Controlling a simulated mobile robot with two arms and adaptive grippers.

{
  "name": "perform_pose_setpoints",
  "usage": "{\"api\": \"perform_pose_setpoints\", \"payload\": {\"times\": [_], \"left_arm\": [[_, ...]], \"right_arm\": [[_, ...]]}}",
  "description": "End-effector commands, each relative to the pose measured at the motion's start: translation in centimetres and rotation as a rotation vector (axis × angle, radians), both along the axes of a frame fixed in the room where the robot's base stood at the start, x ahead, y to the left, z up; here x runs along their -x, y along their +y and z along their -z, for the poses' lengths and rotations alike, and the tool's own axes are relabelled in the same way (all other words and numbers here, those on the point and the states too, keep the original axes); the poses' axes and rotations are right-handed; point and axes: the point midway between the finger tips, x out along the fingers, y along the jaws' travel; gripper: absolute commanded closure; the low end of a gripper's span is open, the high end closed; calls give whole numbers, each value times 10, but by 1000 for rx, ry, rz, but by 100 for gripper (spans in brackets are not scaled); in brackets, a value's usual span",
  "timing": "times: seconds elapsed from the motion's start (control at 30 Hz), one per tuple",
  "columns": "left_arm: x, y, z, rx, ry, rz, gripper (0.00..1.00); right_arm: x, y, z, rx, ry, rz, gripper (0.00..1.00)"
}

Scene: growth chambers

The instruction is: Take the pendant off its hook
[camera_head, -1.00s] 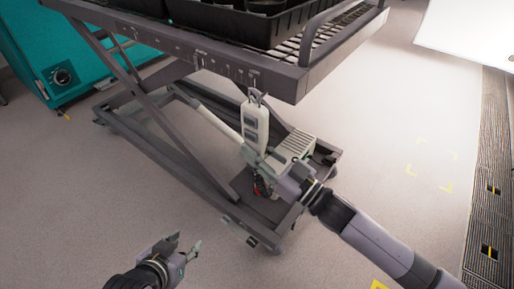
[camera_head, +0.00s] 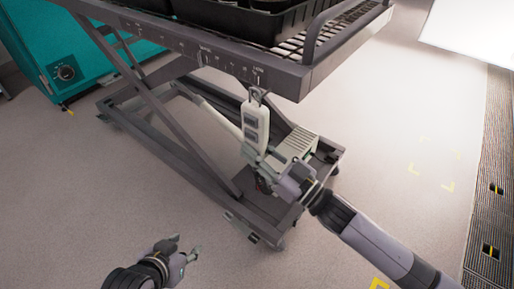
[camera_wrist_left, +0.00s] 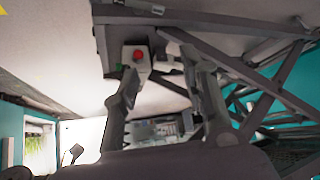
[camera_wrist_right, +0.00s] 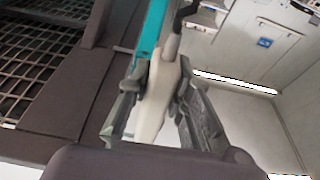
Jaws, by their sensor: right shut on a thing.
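The pendant (camera_head: 256,122) is a long, pale handset, roughly upright just below the front edge of the lift cart's top. A dark loop at its upper end meets the hook (camera_head: 257,88) under that edge; I cannot tell whether they still touch. My right gripper (camera_head: 263,164) is shut on the pendant's lower part. In the right wrist view the pendant (camera_wrist_right: 158,95) is between both fingers. My left gripper (camera_head: 187,250) is empty, low at the front left, well apart from the pendant. Its fingers (camera_wrist_left: 160,105) are spread in the left wrist view.
The cart's grated top (camera_head: 322,38) carries black trays (camera_head: 240,18). Its crossed legs and base frame (camera_head: 185,185) are behind and below the pendant. A teal cabinet (camera_head: 65,55) stands at the back left. A white box with a red button (camera_wrist_left: 137,60) shows in the left wrist view. Floor is clear at right.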

Motion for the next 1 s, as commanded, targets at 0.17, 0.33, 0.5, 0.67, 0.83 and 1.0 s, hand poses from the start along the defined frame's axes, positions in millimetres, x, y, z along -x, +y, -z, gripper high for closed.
{"api": "perform_pose_setpoints", "payload": {"times": [0.17, 0.33, 0.5, 0.67, 0.83, 1.0], "left_arm": [[6, 2, 3, -7, 34, -3, 60], [12, 4, 7, -15, 67, -6, 60], [18, 7, 10, -21, 99, -8, 60], [24, 9, 12, -28, 127, -13, 60], [30, 11, 14, -34, 156, -15, 60], [37, 13, 16, -40, 187, -17, 60]], "right_arm": [[3, 2, -1, -2, -1, -1, 100], [5, 4, -1, -1, -1, -1, 100], [7, 6, -1, -1, -2, -1, 100], [9, 7, -1, -1, -2, -1, 100], [12, 9, -1, 0, -1, 0, 100], [14, 10, -1, -2, -1, 0, 100]]}}
